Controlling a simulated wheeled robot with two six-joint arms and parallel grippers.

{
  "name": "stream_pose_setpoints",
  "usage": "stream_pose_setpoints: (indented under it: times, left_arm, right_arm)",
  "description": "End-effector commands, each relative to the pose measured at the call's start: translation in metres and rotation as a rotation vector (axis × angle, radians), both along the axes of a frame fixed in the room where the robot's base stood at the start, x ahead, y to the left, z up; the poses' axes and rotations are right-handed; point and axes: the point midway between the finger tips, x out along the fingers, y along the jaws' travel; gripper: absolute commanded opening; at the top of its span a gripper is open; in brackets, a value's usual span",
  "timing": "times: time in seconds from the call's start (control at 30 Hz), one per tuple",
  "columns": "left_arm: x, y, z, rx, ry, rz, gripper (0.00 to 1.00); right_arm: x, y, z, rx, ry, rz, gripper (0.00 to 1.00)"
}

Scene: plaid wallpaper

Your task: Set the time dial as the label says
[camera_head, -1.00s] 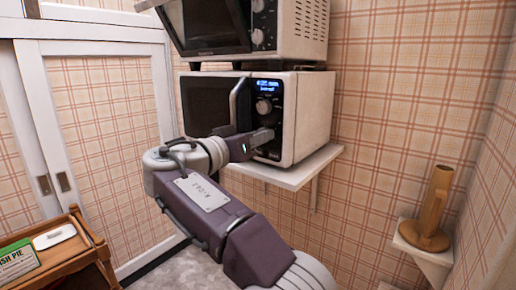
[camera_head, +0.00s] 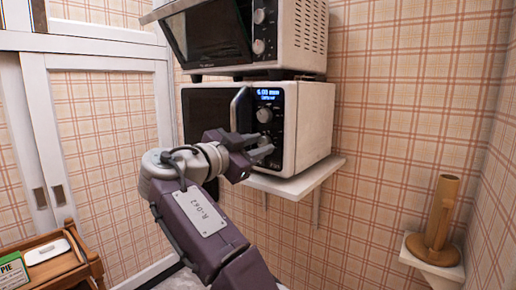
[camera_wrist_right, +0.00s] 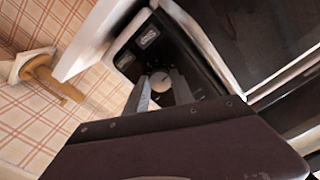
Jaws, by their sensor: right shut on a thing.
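The microwave (camera_head: 312,122) stands on a white wall shelf, its dark control panel facing me. Its lit blue display (camera_head: 268,95) shows small text, too small to read surely. An upper round dial (camera_head: 264,115) sits below the display. My right gripper (camera_head: 266,145) is at the lower dial, which it mostly hides in the head view. In the right wrist view the two fingers are shut around this pale lower dial (camera_wrist_right: 162,82), one on each side. The box with the label (camera_head: 12,271) is cut off at the lower left; only "PIE" reads. My left gripper is not in view.
A toaster oven (camera_head: 300,35) stands on top of the microwave. The microwave's door handle (camera_head: 240,110) is close beside my right wrist. A wooden holder (camera_head: 438,215) stands on a small shelf at right. A wooden cart (camera_head: 75,262) is at lower left.

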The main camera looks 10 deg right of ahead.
Motion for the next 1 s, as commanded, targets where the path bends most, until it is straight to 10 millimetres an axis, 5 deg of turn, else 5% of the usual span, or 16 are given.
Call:
stream_pose_setpoints:
  times: [0.7, 0.73, 0.77, 1.0]
  left_arm:
    - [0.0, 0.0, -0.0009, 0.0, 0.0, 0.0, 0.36]
    - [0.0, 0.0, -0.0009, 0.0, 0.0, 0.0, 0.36]
    - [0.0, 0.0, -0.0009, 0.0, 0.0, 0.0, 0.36]
    - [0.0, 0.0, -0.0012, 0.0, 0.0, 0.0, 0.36]
  right_arm:
    - [-0.0005, -0.001, 0.0039, 0.036, -0.058, 0.001, 0.0]
    - [-0.0004, -0.001, 0.0038, 0.036, -0.058, 0.001, 0.38]
    - [-0.0005, -0.0009, 0.0036, 0.036, -0.058, 0.0, 0.46]
    - [-0.0002, -0.0004, 0.0019, 0.037, -0.053, 0.0, 0.51]
